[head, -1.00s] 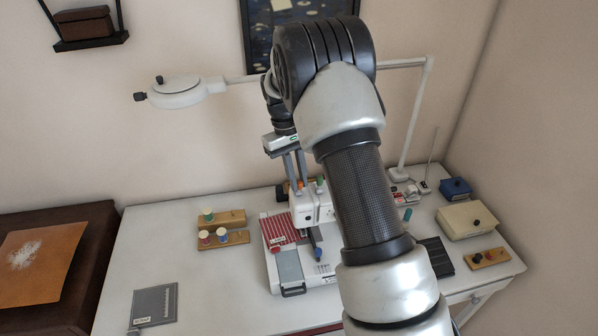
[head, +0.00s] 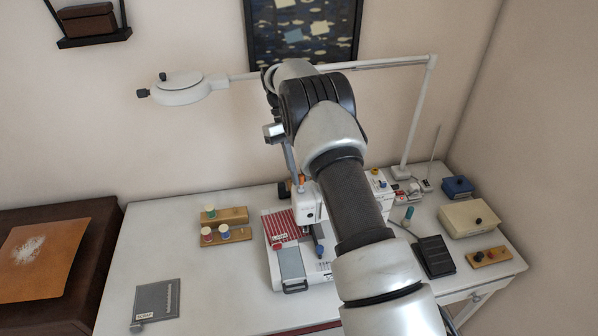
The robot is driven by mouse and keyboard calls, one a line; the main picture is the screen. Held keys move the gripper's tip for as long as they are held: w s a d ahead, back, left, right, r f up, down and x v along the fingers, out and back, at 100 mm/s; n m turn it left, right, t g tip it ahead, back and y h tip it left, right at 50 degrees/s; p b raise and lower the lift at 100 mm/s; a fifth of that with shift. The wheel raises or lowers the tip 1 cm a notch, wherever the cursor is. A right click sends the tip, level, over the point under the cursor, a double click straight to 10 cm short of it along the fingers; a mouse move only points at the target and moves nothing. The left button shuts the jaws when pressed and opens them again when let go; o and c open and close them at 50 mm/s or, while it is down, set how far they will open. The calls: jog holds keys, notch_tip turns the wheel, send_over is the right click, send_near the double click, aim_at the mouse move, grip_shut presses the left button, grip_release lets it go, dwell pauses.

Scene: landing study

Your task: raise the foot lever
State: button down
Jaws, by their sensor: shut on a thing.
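The white sewing machine (head: 309,212) stands on the table, partly hidden behind my arm. A small orange part (head: 302,181) shows at its upper back, at my fingertips; it looks like the foot lever. My gripper (head: 298,183) points down there from behind the arm. It appears shut on this orange part, though the contact is small and partly hidden. The blue piece (head: 318,246) at the front of the machine is by the needle area; whether the foot is up or down cannot be told.
Wooden spool holders (head: 238,235) stand left of the machine. A black pedal (head: 436,256), a cream box (head: 467,220) and a blue box (head: 457,187) are at right. A lamp arm (head: 385,62) spans above.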

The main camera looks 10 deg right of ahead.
jog(key=c, duration=1.7)
grip_release()
jog(key=shift+r, duration=0.1)
jog(key=shift+v, duration=3.6)
